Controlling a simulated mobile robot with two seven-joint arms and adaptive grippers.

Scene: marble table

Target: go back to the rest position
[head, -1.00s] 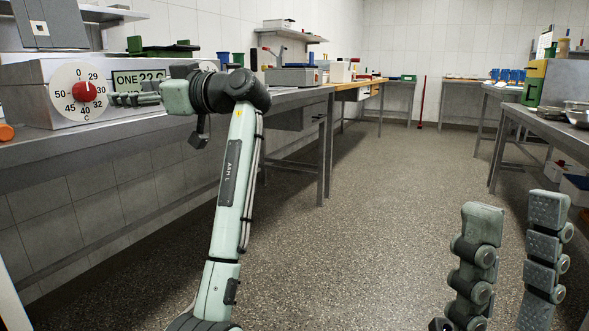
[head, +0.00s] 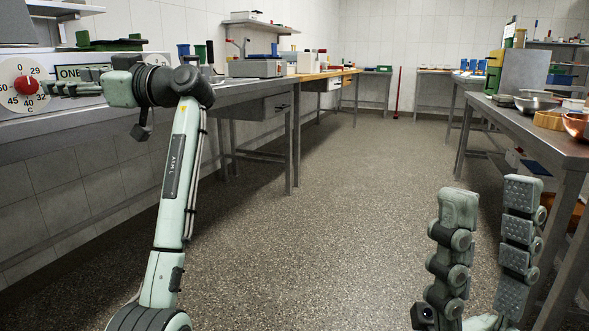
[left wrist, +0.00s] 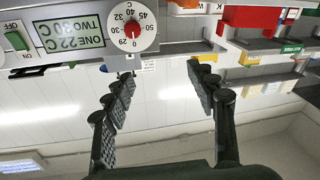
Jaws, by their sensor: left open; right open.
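My left gripper (head: 52,90) reaches in at the left of the head view, level with the front of a grey device with a red dial (head: 26,85). Its fingers partly cover the device's display in that view. In the left wrist view, the gripper (left wrist: 160,72) has its two fingers wide apart with nothing between them. The dial (left wrist: 132,30) and the display (left wrist: 72,34) appear beyond the fingertips there, and I see no contact. My right gripper (head: 490,188) points upward at the lower right of the head view, open and empty, over the floor.
A steel bench (head: 150,120) runs along the left wall under the device. Another steel table (head: 535,140) stands at the right, close behind my right gripper, with bowls (head: 537,102) on it. The speckled floor (head: 320,220) between them is clear.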

